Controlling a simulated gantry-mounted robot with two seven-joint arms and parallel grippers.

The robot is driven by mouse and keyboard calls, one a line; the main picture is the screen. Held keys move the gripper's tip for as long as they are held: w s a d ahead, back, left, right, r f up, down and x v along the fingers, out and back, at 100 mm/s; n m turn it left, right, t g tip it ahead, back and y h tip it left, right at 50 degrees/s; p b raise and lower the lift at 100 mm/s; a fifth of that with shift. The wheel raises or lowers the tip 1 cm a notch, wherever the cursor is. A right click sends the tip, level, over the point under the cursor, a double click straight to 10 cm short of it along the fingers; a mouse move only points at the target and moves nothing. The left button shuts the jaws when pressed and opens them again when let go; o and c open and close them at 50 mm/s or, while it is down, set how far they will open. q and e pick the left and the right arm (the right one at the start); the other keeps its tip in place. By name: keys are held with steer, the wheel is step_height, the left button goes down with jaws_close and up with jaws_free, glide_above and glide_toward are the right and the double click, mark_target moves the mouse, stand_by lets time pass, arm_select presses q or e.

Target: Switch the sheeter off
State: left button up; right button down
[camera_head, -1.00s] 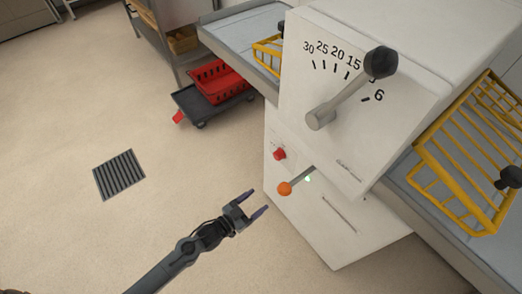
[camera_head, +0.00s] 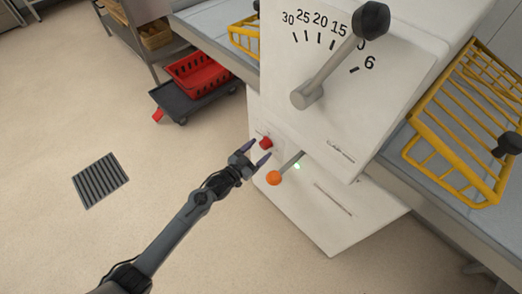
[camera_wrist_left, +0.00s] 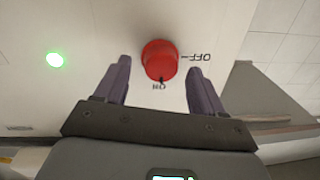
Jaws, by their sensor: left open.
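The sheeter (camera_head: 345,90) is a white machine with a numbered dial and a long lever on its front. Its red rotary switch (camera_head: 265,143) sits low on the front panel. In the left wrist view the red switch (camera_wrist_left: 160,60) shows close up, with its dark mark at the ON label; the OFF label is to its right. A green light (camera_wrist_left: 55,60) glows beside it. My left gripper (camera_head: 258,153) is open, its two purple-grey fingers to either side of the switch in the wrist view. I cannot tell whether they touch it. My right gripper is out of view.
An orange-knobbed lever (camera_head: 274,178) sticks out just right of my left gripper. Yellow wire guards (camera_head: 462,130) flank the sheeter. A red crate (camera_head: 200,78) on a dark dolly (camera_head: 195,104) stands behind to the left. The floor around the drain grate (camera_head: 100,180) is clear.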

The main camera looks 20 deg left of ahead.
arm_select(q)
steer(key=shift+x, duration=0.95)
steer(key=c, duration=1.1)
